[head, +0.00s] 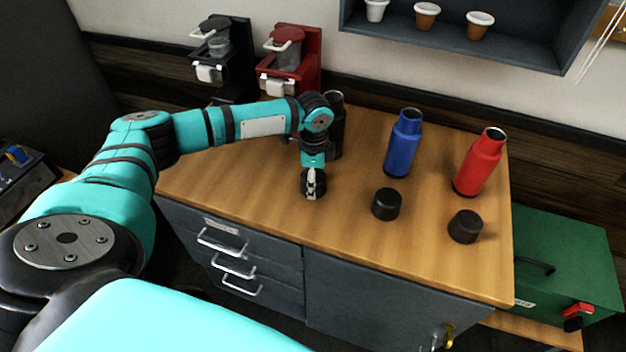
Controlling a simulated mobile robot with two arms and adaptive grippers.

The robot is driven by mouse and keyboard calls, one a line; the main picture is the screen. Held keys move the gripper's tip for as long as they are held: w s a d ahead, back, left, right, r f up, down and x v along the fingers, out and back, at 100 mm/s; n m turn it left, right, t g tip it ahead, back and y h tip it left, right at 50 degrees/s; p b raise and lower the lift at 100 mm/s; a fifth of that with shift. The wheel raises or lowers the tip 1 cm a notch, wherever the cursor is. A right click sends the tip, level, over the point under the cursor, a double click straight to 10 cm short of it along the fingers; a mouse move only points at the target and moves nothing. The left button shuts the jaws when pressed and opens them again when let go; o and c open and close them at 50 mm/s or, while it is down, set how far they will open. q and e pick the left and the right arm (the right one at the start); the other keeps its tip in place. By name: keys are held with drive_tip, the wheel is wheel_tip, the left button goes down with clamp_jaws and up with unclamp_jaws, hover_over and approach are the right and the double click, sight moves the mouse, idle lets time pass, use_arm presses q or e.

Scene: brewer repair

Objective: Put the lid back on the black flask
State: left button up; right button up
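The black flask (338,135) stands upright on the wooden cabinet top, partly hidden behind my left wrist; its dark mouth shows at the top. My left gripper (312,192) points down in front of the flask, near the cabinet's front edge. A dark round shape, apparently a black lid (322,181), is at its fingers and largely covered by them. I cannot tell whether the fingers are closed on it or whether it touches the wood. My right gripper is not in view.
A blue flask (402,145) and a red flask (479,163) stand open to the right. Black lids lie in front of them, one near the blue flask (386,204), one near the red (465,227). Black (224,60) and red (291,62) brewers stand behind. The left cabinet top is clear.

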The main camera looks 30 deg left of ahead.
use_arm(q)
drive_tip(key=shift+c, duration=1.2)
drive_tip(key=shift+r, duration=0.1)
drive_tip(key=shift+r, duration=0.45)
wheel_tip(320, 180, up, 2)
drive_tip(key=shift+w+r+b, duration=0.1)
drive_tip(key=shift+b, duration=0.6)
drive_tip(key=s+d+r+b, duration=0.1)
drive_tip(key=s+d, duration=0.2)
drive_tip(key=s, duration=0.4)
drive_tip(key=s+d+b, duration=0.1)
drive_tip(key=s+d, duration=0.3)
drive_tip(key=s, duration=0.3)
drive_tip(key=shift+s+d+r+b, duration=0.15)
drive_tip(key=shift+s+r+b, duration=0.1)
drive_tip(key=shift+r+b, duration=0.15)
